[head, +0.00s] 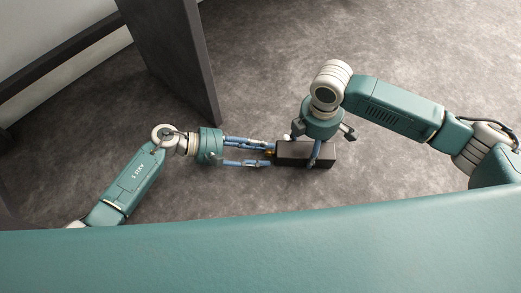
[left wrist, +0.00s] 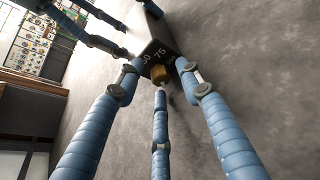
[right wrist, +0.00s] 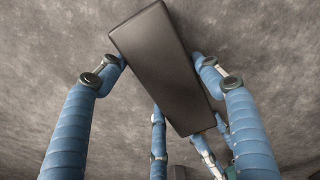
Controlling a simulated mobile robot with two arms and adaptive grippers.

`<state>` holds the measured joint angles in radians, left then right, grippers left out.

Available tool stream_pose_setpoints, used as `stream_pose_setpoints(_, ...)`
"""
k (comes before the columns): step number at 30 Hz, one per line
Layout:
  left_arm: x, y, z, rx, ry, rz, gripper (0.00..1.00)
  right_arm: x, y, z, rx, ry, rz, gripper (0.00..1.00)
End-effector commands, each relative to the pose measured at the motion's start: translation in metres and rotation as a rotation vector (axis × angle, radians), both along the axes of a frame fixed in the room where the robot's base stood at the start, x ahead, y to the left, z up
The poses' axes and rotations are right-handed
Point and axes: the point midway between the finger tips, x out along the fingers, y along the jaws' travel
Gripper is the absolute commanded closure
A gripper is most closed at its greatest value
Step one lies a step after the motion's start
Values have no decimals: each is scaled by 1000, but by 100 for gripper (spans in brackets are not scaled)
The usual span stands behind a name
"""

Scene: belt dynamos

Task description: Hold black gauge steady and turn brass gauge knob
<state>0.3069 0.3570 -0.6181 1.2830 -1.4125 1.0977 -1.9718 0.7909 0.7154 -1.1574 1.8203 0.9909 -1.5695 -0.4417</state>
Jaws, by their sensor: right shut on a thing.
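The black gauge (head: 292,157) is a long dark box held level in the head view; its body (right wrist: 160,65) fills the middle of the right wrist view. My right gripper (head: 314,152) is shut on it, with blue fingers along both sides. The brass knob (left wrist: 160,74) sticks out of the gauge's end face (left wrist: 157,50), where white numbers show, one reading 75. The knob (head: 269,153) faces left in the head view. My left gripper (left wrist: 160,76) is open, with its blue fingers spread around the knob and a gap visible at the sides.
A dark upright panel (head: 175,60) stands behind my left arm. The grey floor (head: 250,60) around the gauge is clear. A teal surface (head: 260,255) crosses the bottom of the head view. A rack of equipment (left wrist: 40,48) shows at the far left of the left wrist view.

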Motion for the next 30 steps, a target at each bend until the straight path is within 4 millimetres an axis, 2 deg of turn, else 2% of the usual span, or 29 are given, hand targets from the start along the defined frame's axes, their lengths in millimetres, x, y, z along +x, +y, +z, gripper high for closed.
stream_pose_setpoints(4, 0, 0, 0, 0, 0, 0, 63, 1, 0, 0, 0, -1, 0, 81)
stream_pose_setpoints(9, 0, 0, 0, -1, 0, 0, 97, 1, 0, 0, 0, -1, 0, 81)
stream_pose_setpoints(10, 0, 0, 0, -1, 0, -1, 100, 1, 0, 0, 0, -2, -1, 81)
stream_pose_setpoints(20, 0, 0, 1, 3, 32, -4, 100, 1, 0, 0, 0, -2, -3, 81)
stream_pose_setpoints(30, 2, -1, 2, 33, 235, -7, 100, 1, -1, 0, -1, -4, -5, 81)
